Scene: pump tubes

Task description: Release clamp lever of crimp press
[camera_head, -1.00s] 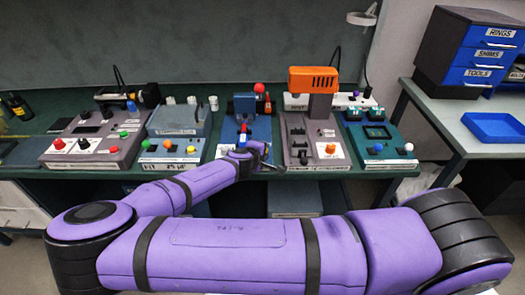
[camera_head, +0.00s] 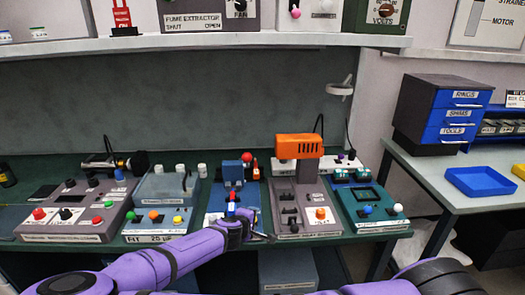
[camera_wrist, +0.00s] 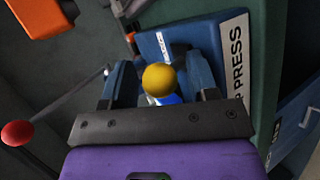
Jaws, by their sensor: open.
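The blue crimp press (camera_head: 230,172) stands mid-bench in the head view. In the wrist view its blue body (camera_wrist: 165,50) carries a white label ending in "P PRESS". A yellow ball knob (camera_wrist: 159,79) shows between my gripper's two fingers (camera_wrist: 160,85), with a gap on each side. I cannot tell whether it belongs to the clamp lever. My gripper (camera_head: 250,228) is open at the front of the press in the head view and hides part of it. A red ball (camera_head: 246,157) rises behind the press; a red ball on a metal rod (camera_wrist: 18,132) shows in the wrist view.
A grey unit with an orange head (camera_head: 299,147) stands close to the right of the press. A grey-blue box unit (camera_head: 160,187) stands to its left. A teal unit (camera_head: 369,204) is farther right. A shelf (camera_head: 200,42) with panels runs above the bench.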

